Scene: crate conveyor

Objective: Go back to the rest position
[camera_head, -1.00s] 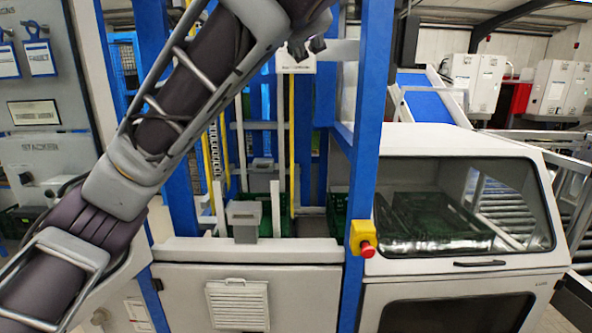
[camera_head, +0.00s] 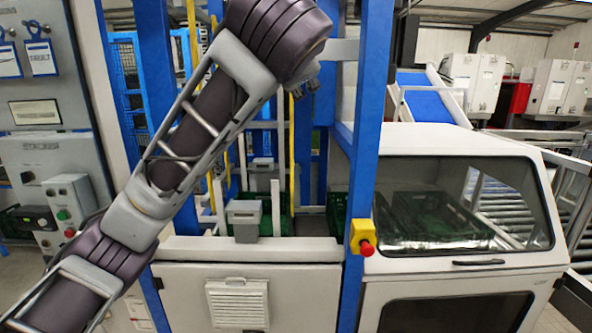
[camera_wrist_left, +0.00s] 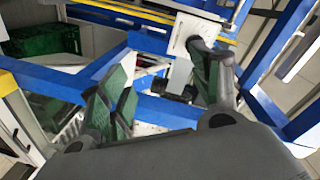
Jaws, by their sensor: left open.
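My left arm (camera_head: 190,140) comes in from the lower left of the head view and slants up to the top middle, in front of the blue frame. Its wrist end is bent over near the frame, and the gripper there is mostly hidden behind it. In the left wrist view my left gripper (camera_wrist_left: 160,82) is open, its two green-padded fingers spread apart with nothing between them. Blue beams and a white plate (camera_wrist_left: 190,35) lie beyond the fingers. My right gripper is not in view.
A blue post (camera_head: 367,130) carries a yellow box with a red emergency button (camera_head: 366,248). A white machine with a window (camera_head: 460,290) stands right. A control box with buttons (camera_head: 68,212) is at left. A green crate (camera_wrist_left: 45,42) shows at the wrist view's upper left.

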